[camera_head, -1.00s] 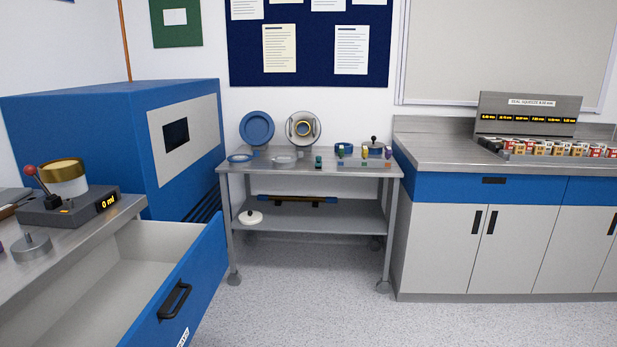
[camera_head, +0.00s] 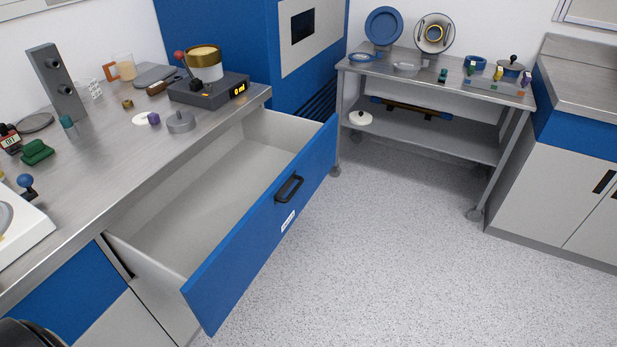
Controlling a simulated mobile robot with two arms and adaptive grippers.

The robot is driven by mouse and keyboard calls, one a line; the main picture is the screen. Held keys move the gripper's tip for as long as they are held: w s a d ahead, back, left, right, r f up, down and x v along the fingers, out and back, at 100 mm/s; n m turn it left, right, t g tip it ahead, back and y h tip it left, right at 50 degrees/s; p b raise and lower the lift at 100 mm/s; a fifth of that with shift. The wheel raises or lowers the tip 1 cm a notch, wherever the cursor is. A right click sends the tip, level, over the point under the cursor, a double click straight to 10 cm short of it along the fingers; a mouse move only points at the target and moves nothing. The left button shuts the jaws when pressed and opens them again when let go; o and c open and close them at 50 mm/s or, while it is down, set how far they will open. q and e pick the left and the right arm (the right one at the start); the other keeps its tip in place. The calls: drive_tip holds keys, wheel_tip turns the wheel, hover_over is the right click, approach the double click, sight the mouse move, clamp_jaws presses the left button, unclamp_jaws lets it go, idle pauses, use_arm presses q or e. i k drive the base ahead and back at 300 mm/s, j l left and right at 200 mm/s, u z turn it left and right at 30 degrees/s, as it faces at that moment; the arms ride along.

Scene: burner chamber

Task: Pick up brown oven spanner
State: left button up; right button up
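A long brown bar with a blue end, which may be the brown oven spanner (camera_head: 412,108), lies on dark supports on the lower shelf of the wheeled steel cart. It is small in view and partly shaded by the top shelf. No gripper can be made out in the head view. A dark rounded piece at the bottom left corner looks like part of my own body.
An open, empty drawer (camera_head: 200,208) with a blue front juts out from the left counter (camera_head: 95,168). The cart (camera_head: 490,147) stands beyond it, between a blue oven cabinet (camera_head: 235,42) and the right counter (camera_head: 560,135). The speckled floor (camera_head: 400,260) is clear.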

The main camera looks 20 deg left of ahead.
sight(156, 89)
drive_tip(key=u, duration=1.55)
